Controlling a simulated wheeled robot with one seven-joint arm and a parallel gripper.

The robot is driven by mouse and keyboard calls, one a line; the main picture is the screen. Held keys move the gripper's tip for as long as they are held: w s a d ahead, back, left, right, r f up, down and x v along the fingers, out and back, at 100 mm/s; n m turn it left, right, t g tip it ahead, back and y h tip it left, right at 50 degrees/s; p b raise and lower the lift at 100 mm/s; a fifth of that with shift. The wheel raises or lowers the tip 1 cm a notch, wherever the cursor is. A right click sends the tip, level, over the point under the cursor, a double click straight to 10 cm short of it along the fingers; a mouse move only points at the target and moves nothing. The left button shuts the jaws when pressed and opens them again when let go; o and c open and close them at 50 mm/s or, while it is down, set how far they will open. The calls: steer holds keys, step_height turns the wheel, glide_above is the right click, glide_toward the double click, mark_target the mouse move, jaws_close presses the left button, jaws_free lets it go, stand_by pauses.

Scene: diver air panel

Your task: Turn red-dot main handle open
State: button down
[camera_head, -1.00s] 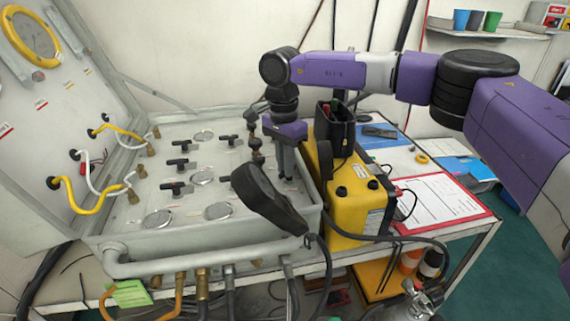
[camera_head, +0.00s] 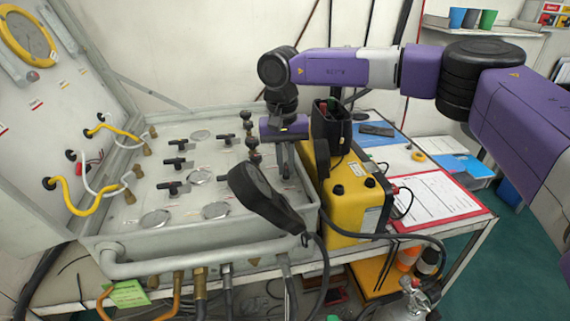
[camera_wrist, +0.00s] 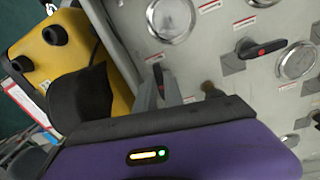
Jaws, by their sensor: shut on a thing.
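My gripper (camera_head: 286,172) points down at the right side of the grey air panel (camera_head: 110,240), just left of the yellow box. In the wrist view my gripper (camera_wrist: 166,92) is shut on a dark handle with a red dot (camera_wrist: 158,76). The fingers hide part of this handle, and the head view does not show it clearly. Another black handle with a red dot (camera_wrist: 262,48) lies apart on the panel, beside round gauges (camera_wrist: 171,18). The handle's exact angle is hard to tell.
The yellow box (camera_head: 350,200) stands close to the right of my gripper. A black handset (camera_head: 262,198) with a cable lies across the panel's front right. Dark knobs (camera_head: 252,145) stand just left of my gripper. A red-edged clipboard (camera_head: 435,205) lies further right.

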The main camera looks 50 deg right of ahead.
mark_target(285, 170)
steer(key=shift+r+n, duration=0.1)
steer(key=shift+n, duration=0.5)
steer(key=c, duration=1.5)
jaws_free()
steer(key=shift+o, duration=0.2)
steer(key=shift+w+a+r+b, duration=0.1)
steer(key=shift+r+b, duration=0.45)
steer(key=shift+r, duration=3.3)
